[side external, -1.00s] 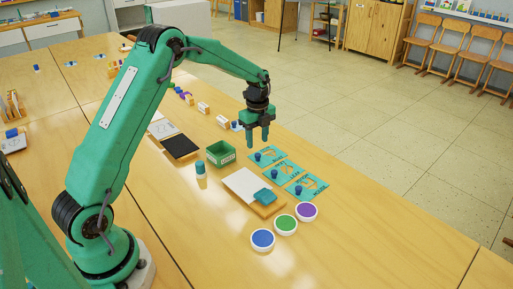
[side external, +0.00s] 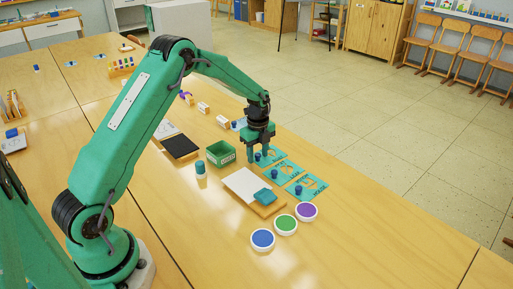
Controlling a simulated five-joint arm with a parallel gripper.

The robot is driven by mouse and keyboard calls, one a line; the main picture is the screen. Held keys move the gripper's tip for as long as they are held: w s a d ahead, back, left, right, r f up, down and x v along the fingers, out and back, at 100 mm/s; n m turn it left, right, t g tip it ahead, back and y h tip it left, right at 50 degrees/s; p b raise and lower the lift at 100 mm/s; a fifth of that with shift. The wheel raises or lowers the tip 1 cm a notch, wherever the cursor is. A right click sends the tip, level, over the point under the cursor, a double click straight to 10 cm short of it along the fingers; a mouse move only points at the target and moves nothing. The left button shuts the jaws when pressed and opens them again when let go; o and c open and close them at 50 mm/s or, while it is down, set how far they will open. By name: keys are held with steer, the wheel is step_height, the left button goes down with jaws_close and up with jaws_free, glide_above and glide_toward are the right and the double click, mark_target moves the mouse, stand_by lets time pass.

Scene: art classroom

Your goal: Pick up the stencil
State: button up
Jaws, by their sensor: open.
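Three teal stencils with dark blue knobs lie in a row on the wooden table: a far one (side external: 272,155), a middle one (side external: 286,171) and a near one (side external: 311,188). My gripper (side external: 258,156) points down at the far stencil, with its fingers low around or beside that stencil's knob. The fingers are apart and I see nothing held. Whether they touch the knob or the stencil cannot be told at this size. The fingers hide part of the far stencil.
A board with white paper (side external: 243,182) and a teal block (side external: 265,196) lies left of the stencils. Blue (side external: 262,239), green (side external: 286,225) and purple (side external: 306,211) paint pots stand in front. A green box (side external: 221,153) and a bottle (side external: 201,170) stand left. The table's right side is clear.

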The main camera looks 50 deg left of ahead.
stand_by(0.4)
jaws_close()
steer(key=shift+r, duration=0.85)
step_height(320, 180, up, 2)
steer(key=shift+r, duration=0.25)
steer(key=s+d+r, duration=0.3)
steer(key=d+r, duration=0.3)
steer(key=d, duration=0.5)
steer(key=shift+s+r, duration=0.25)
steer(key=shift+r, duration=0.15)
